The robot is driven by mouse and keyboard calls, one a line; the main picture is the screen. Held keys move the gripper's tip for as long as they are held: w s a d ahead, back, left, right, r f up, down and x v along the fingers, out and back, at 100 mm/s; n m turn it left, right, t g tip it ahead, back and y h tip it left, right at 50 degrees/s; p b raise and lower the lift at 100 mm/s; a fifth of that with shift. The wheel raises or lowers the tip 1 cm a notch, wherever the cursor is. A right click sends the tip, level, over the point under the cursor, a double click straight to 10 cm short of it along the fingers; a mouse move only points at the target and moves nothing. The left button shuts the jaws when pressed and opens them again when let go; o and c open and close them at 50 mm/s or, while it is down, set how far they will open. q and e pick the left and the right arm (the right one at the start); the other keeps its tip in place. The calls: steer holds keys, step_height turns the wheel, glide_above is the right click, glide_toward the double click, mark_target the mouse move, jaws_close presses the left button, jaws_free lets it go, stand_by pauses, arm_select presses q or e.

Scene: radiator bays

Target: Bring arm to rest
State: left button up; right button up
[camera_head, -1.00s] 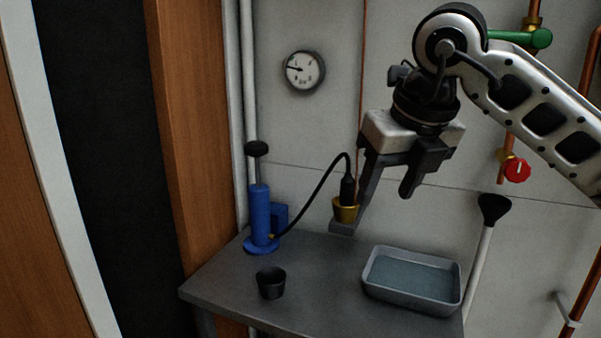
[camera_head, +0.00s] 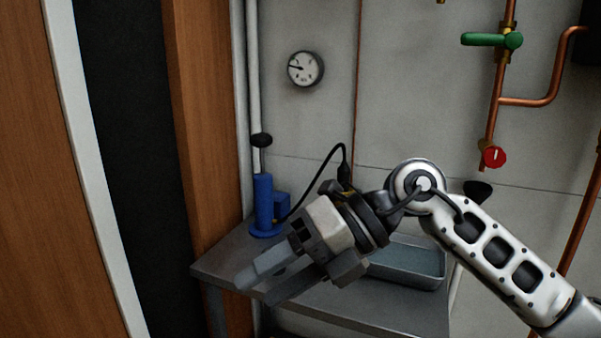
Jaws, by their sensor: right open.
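My right arm (camera_head: 492,250) comes in from the lower right. Its gripper (camera_head: 262,285) points down and left, in front of the grey table's front edge. Its two fingers are apart with nothing between them. The gripper and wrist hide part of the table top, part of the tray and the spot where the black cup stood. My left gripper is not in view.
A blue pump (camera_head: 264,205) stands at the table's (camera_head: 222,258) back left, its black hose rising behind my wrist. A grey tray (camera_head: 425,272) sits at the right. A gauge (camera_head: 305,68), green-handled valve (camera_head: 485,40), red knob (camera_head: 493,157) and copper pipes line the wall.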

steer(key=s+a+r+m+g+y, duration=0.1)
steer(key=s+a+m+g+y, duration=0.15)
steer(key=y, duration=0.45)
steer(key=w+d+f+m+t+h, duration=0.3)
steer(key=d+f+m+t, duration=0.3)
steer(key=m+t, duration=0.7)
steer(key=w+d+f+m+t+h, duration=0.5)
steer(key=m+t, duration=0.6)
steer(key=m, duration=0.5)
steer(key=s+d+f+m+g+h, duration=0.3)
steer(key=s+f, duration=0.5)
steer(key=f, duration=0.4)
steer(key=s+d+f+m+g+h, duration=0.4)
steer(key=s+d+f+m+g, duration=0.1)
steer(key=f, duration=0.7)
steer(key=s+m, duration=0.1)
steer(key=s, duration=0.1)
steer(key=shift+s+d+f, duration=0.3)
steer(key=shift+s+d, duration=0.05)
